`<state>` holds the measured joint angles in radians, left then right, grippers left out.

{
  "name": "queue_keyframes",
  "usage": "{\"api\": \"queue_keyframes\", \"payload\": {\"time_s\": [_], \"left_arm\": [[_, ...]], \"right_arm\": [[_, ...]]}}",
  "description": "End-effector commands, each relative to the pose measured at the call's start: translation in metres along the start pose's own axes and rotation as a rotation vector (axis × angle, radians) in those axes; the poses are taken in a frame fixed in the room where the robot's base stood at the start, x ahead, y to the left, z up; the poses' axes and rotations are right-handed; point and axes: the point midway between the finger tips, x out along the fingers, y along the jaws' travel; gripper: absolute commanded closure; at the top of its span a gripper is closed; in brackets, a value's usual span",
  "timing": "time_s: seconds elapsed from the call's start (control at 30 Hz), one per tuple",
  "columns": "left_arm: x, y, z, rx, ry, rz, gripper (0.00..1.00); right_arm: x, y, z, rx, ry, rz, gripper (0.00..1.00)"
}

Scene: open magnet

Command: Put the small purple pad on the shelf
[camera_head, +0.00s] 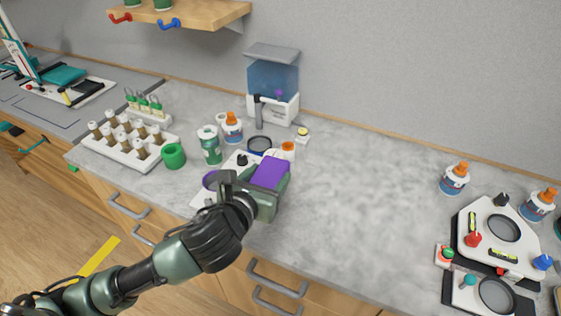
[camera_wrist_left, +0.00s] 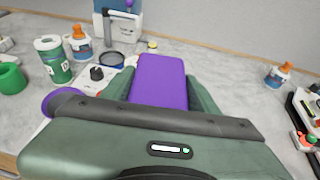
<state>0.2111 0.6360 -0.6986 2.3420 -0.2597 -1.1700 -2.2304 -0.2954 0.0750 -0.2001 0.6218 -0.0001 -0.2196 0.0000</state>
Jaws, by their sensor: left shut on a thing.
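The small purple pad (camera_head: 270,172) is a flat purple block held in my left gripper (camera_head: 267,186). The gripper is shut on it above the front part of the grey counter. In the left wrist view the pad (camera_wrist_left: 160,78) sticks out forward between the two green fingers (camera_wrist_left: 163,92). The wooden shelf (camera_head: 205,14) is on the wall at the upper left, cut off by the top of the picture. It is well apart from the gripper. My right gripper is not in view.
Green-labelled and orange-capped bottles (camera_head: 210,145) (camera_head: 232,128) stand close behind the gripper. A white rack of vials (camera_head: 130,145) and a green ring (camera_head: 173,156) are to the left. A blue dispenser (camera_head: 272,85) stands against the wall. The middle counter (camera_head: 365,190) is clear.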

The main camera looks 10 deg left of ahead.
Motion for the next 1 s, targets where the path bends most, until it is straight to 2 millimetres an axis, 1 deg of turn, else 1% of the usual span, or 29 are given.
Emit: {"api": "queue_keyframes", "payload": {"time_s": [0.03, 0.1, 0.4, 0.53, 0.67, 0.87, 0.9, 0.93, 0.97, 1.0], "left_arm": [[-0.007, 0.004, -0.008, -0.002, 0.004, 0.009, 0.79], [-0.015, 0.009, -0.017, -0.007, 0.005, 0.024, 0.79], [-0.048, 0.03, -0.052, -0.029, 0.006, 0.083, 0.79], [-0.06, 0.038, -0.065, -0.039, 0.004, 0.105, 0.79], [-0.058, 0.032, -0.061, -0.05, 0.002, 0.094, 0.79], [-0.058, 0.037, -0.063, -0.049, 0.004, 0.106, 0.79], [-0.054, 0.038, -0.072, -0.042, 0.001, 0.106, 0.79], [-0.052, 0.037, -0.078, -0.038, 0.0, 0.105, 0.79], [-0.051, 0.037, -0.081, -0.038, -0.001, 0.104, 0.79], [-0.049, 0.037, -0.086, -0.037, -0.001, 0.104, 0.79]], "right_arm": [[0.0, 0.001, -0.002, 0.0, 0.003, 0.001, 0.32], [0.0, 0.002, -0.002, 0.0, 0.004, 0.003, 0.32], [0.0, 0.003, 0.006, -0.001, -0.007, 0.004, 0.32], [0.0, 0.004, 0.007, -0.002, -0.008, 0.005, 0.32], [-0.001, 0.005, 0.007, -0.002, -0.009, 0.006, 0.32], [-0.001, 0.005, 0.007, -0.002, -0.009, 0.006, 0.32], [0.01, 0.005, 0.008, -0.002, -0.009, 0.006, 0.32], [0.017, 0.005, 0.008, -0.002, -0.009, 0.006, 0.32], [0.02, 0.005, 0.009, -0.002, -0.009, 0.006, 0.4], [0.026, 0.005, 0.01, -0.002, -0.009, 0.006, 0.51]]}}
